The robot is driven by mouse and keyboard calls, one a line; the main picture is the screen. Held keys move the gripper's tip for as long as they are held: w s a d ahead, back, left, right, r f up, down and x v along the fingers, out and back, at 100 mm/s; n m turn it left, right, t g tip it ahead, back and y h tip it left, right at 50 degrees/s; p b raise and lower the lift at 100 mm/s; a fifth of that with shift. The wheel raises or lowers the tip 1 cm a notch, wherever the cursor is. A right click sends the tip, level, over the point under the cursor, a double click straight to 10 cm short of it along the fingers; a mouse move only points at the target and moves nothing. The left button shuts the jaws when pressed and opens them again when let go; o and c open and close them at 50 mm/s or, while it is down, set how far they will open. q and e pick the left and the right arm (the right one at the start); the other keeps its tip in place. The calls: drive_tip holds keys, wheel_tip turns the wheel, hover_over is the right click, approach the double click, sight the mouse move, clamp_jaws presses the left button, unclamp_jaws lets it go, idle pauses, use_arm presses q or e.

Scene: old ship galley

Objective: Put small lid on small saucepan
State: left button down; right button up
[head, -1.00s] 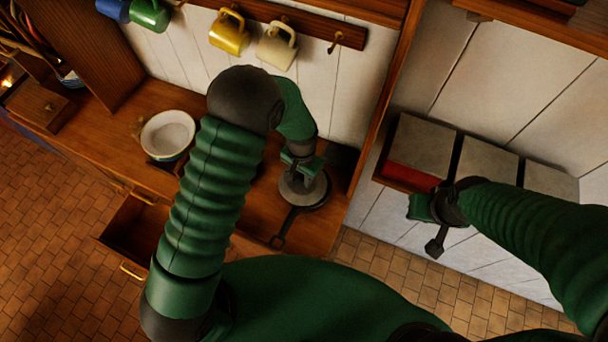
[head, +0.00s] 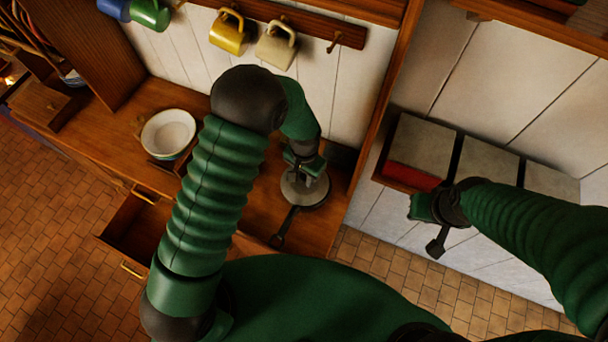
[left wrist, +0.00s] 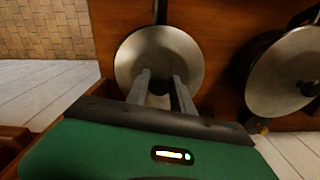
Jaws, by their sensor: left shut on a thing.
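The small lid (left wrist: 140,62) is a round grey metal disc. My left gripper (head: 304,172) is above it in the head view. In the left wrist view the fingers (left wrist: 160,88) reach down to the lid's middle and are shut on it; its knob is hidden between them. The small saucepan (head: 277,241) is under the lid on the wooden counter, with its dark handle pointing toward me. The lid covers the pan's opening; I cannot tell whether it rests fully on the rim. My right gripper (head: 424,207) is at the right, away from the pan, its jaws unclear.
A larger lidded pan (left wrist: 285,75) stands beside the small one in the left wrist view. A white bowl (head: 168,133) is on the counter (head: 110,140). An open drawer (head: 128,238) juts out at left. Mugs (head: 228,30) hang behind. Grey-topped boxes (head: 420,145) stand at right.

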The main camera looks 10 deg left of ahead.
use_arm(q)
drive_tip(key=shift+d+f, duration=0.1)
drive_tip(key=shift+d, duration=0.15)
drive_tip(key=shift+d+f+b, duration=0.15)
drive_tip(key=shift+f+b, duration=0.15)
drive_tip(key=shift+b, duration=0.05)
drive_tip(key=c, duration=1)
unclamp_jaws()
drive_tip(key=shift+c, duration=0.2)
drive_tip(key=shift+r, duration=0.15)
drive_tip(key=shift+r+p, duration=2.7)
drive_tip(key=shift+r, duration=0.75)
drive_tip(key=shift+f, duration=0.1)
